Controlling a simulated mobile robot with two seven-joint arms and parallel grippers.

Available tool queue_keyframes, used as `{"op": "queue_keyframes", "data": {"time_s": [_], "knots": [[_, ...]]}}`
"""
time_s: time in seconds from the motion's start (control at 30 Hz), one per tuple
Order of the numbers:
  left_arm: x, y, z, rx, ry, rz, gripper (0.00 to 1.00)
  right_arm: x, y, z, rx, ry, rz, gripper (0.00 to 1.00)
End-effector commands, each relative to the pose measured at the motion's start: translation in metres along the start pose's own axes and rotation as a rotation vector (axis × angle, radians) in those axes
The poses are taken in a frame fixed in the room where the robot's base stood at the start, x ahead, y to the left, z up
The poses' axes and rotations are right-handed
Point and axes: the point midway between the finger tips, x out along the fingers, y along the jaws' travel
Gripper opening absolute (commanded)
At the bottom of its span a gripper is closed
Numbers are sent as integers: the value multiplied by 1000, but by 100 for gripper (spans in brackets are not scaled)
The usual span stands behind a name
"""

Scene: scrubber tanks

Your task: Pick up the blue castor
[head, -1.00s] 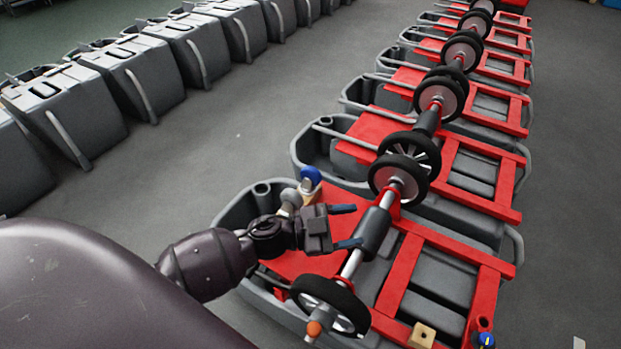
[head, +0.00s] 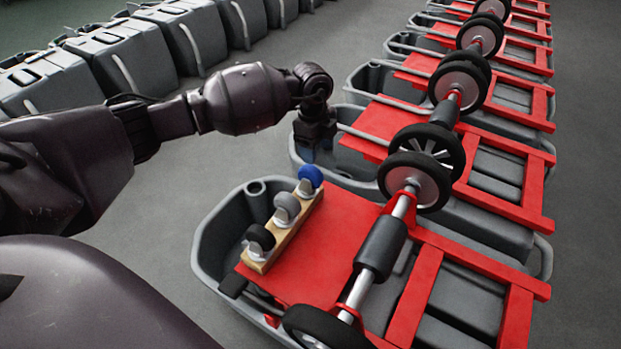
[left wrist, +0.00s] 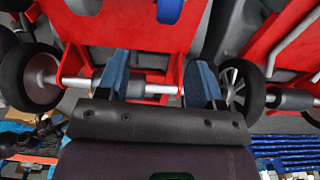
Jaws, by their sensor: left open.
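The blue castor (head: 311,176) stands at the far end of a wooden block (head: 256,264) on the nearest tank's red plate. A grey castor (head: 287,207) and a black castor (head: 260,239) stand in line with it on that block. My left gripper (head: 313,150) is just beyond the blue castor in the head view, pointing down; its fingertips are hard to make out there. In the left wrist view its blue fingers (left wrist: 161,75) are apart with nothing held between them. The blue castor (left wrist: 170,11) shows there beyond the fingers, cut off by the top edge.
The nearest tank (head: 213,245) carries red bars and an axle with a black roller (head: 381,247) and wheels (head: 415,182) right of the block. Similar tanks recede to the upper right. Another row of grey tanks stands at upper left, with bare floor (head: 190,140) between.

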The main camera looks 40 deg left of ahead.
Motion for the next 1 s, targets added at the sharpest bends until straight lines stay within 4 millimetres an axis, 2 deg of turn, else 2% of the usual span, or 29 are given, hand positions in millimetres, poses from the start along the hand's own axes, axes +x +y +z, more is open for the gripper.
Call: {"op": "queue_keyframes", "data": {"time_s": [0.1,0.27,0.5,0.6,0.83,1.0], "knots": [[-8,-10,15,-50,-77,-5,61,1,0,0,-4,0,-2,58],[-5,-12,20,-69,-102,-5,61,1,0,2,-9,-3,-2,58],[30,-10,24,-68,-100,0,61,3,-2,14,-34,-20,-7,58],[42,-10,25,-67,-98,0,61,4,-3,9,-45,-7,-8,58],[52,-10,27,-66,-98,-6,61,9,-4,2,-56,15,-11,58],[76,-4,34,-66,-100,1,61,12,-7,7,-73,8,-16,58]]}}
